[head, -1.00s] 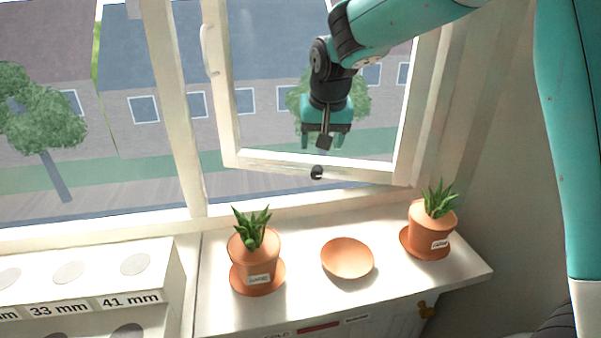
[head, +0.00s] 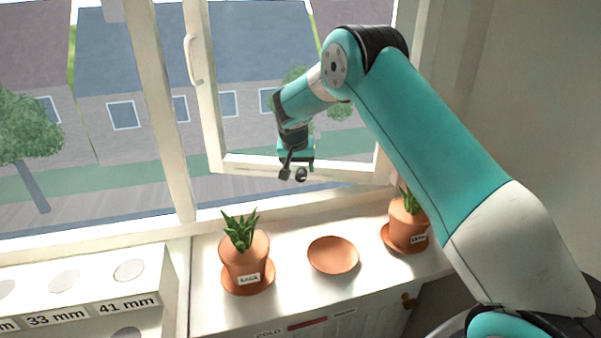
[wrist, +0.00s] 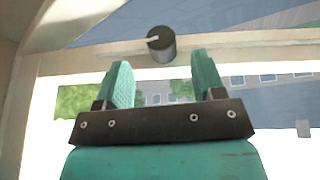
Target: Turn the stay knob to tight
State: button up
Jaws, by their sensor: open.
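The stay knob (head: 301,174) is a small dark round knob on the bottom rail of the open window sash (head: 345,169). In the wrist view the knob (wrist: 161,44) is a dark cylinder with a pale pointer mark, just beyond my fingertips and roughly centred between them. My gripper (head: 293,172) is at the bottom rail, close beside the knob. In the wrist view its two teal fingers (wrist: 163,75) are apart with nothing between them. I cannot tell whether any finger touches the knob.
The sill (head: 300,297) below holds a left potted plant (head: 245,258), an empty terracotta saucer (head: 333,255) and a right potted plant (head: 407,226), partly behind my arm. A white rack with size labels (head: 80,290) stands at the lower left.

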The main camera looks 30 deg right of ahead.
aim_at(300, 173)
jog(key=x, duration=0.5)
jog(key=shift+p, duration=0.35)
jog(key=c, duration=0.9)
